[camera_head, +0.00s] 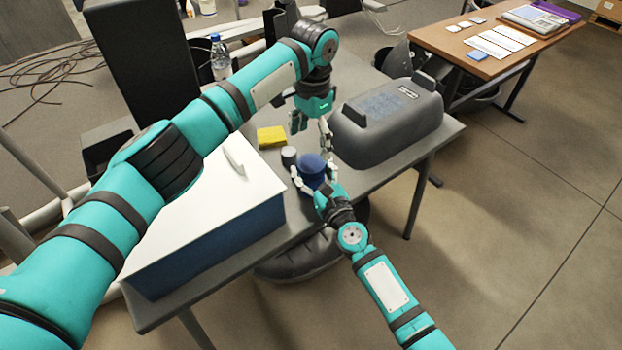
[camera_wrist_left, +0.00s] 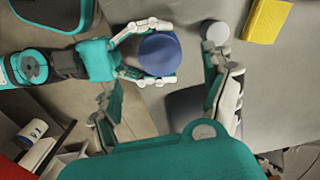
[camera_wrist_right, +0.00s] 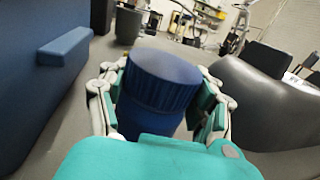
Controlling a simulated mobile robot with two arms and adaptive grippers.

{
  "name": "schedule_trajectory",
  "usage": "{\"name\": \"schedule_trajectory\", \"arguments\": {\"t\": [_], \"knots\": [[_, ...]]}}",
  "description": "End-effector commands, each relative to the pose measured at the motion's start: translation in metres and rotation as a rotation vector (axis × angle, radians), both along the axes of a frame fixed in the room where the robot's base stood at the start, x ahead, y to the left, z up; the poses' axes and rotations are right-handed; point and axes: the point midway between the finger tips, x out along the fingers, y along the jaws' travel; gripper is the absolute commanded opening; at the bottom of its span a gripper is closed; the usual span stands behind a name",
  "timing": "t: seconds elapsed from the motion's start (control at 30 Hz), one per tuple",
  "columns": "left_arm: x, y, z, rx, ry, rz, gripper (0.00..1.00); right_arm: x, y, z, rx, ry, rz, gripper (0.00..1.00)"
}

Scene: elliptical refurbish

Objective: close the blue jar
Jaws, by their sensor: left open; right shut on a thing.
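The blue jar (camera_head: 312,166) stands near the front edge of the grey table. In the right wrist view the jar (camera_wrist_right: 150,122) carries a ribbed blue lid (camera_wrist_right: 163,80) on its top. I cannot tell how tightly the lid sits. My right gripper (camera_head: 315,182) is shut around the jar's sides. My left gripper (camera_head: 311,127) is open and empty above the jar, its fingers pointing down. In the left wrist view the round blue top (camera_wrist_left: 160,54) lies ahead of the left fingers, apart from them.
A small grey cylinder (camera_head: 289,156) stands close left of the jar, with a yellow block (camera_head: 271,137) behind it. A white-topped blue box (camera_head: 215,228) fills the table's left part. A dark grey tub (camera_head: 388,125) stands to the right.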

Motion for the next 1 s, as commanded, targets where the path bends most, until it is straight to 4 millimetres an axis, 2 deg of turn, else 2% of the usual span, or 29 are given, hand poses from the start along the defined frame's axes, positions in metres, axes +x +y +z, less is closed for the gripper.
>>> {"name": "schedule_trajectory", "arguments": {"t": [0.17, 0.4, 0.53, 0.7, 0.97, 1.0], "knots": [[0.0, 0.001, -0.016, 0.002, 0.001, 0.001, 0.83, -0.001, 0.001, -0.003, 0.001, 0.006, 0.003, 0.0], [-0.001, 0.002, -0.054, 0.002, 0.002, 0.002, 0.83, -0.001, 0.001, -0.003, 0.001, 0.006, 0.003, 0.0], [-0.001, 0.002, -0.07, 0.002, 0.001, 0.002, 0.83, -0.001, 0.001, -0.003, 0.001, 0.006, 0.003, 0.0], [0.0, 0.002, -0.079, 0.0, 0.0, 0.001, 0.83, -0.001, 0.001, -0.003, 0.0, 0.007, 0.003, 0.0], [0.0, 0.002, -0.08, 0.001, -0.001, 0.001, 0.83, -0.001, 0.001, -0.003, 0.0, 0.007, 0.003, 0.0], [0.0, 0.002, -0.08, 0.001, -0.001, 0.001, 0.8, -0.001, 0.001, -0.003, 0.0, 0.007, 0.003, 0.0]]}}
